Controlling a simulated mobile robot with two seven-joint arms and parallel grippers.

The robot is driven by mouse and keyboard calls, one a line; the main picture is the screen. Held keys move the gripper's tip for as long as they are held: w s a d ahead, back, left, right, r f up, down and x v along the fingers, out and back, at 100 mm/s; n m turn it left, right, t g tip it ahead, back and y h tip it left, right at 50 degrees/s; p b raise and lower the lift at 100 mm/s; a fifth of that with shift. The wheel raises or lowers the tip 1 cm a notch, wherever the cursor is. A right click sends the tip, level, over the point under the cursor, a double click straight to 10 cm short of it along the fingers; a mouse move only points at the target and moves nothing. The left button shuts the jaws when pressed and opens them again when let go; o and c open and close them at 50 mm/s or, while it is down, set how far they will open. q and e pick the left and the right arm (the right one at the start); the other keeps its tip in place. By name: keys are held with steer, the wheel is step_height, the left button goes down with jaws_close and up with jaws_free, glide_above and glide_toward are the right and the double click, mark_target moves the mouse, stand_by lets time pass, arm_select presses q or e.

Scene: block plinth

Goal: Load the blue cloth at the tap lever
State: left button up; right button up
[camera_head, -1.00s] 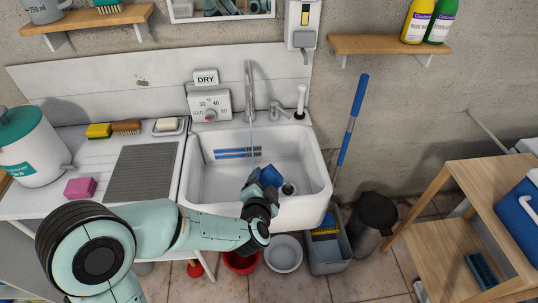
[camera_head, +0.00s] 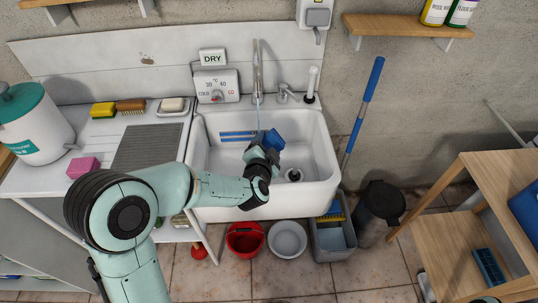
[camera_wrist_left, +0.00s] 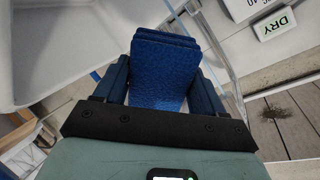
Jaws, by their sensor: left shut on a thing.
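The blue cloth (camera_head: 273,140) is a folded, textured pad held over the white sink (camera_head: 318,160). My left gripper (camera_head: 264,150) is shut on it, and in the left wrist view the cloth (camera_wrist_left: 165,72) sits between both dark fingers (camera_wrist_left: 163,88). The chrome tap (camera_head: 257,70) stands at the sink's back, with a thin water stream (camera_head: 257,114) falling beside the cloth. I cannot tell whether the stream touches the cloth. A small chrome lever (camera_head: 285,93) is right of the spout. My right gripper is not in view.
A plunger-like white handle (camera_head: 312,84) and a blue-handled pole (camera_head: 362,115) stand right. A red bucket (camera_head: 245,239), grey basin (camera_head: 288,239) and crate (camera_head: 333,240) are under the sink.

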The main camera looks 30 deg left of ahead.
mark_target(264, 141)
arm_select(q)
steer(key=w+a, duration=0.1)
steer(key=w+a+b, duration=0.1)
steer(key=shift+w+a+f, duration=0.25)
steer(key=shift+w+f, duration=0.05)
steer(key=shift+f, duration=0.1)
steer(key=shift+w+a+f, duration=0.2)
steer(key=shift+w+a, duration=0.45)
steer(key=shift+w, duration=0.15)
steer(key=shift+w+a+f, duration=0.2)
steer(key=shift+w+a, duration=0.45)
steer(key=shift+w, duration=0.1)
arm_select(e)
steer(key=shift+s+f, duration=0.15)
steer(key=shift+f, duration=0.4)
arm_select(q)
steer(key=shift+s+d+p, duration=0.3)
steer(key=shift+s+d, duration=1.05)
steer(key=shift+s, duration=0.15)
steer(key=shift+s+d+p, duration=0.25)
steer(key=shift+s+d, duration=1.05)
steer(key=shift+s, duration=0.2)
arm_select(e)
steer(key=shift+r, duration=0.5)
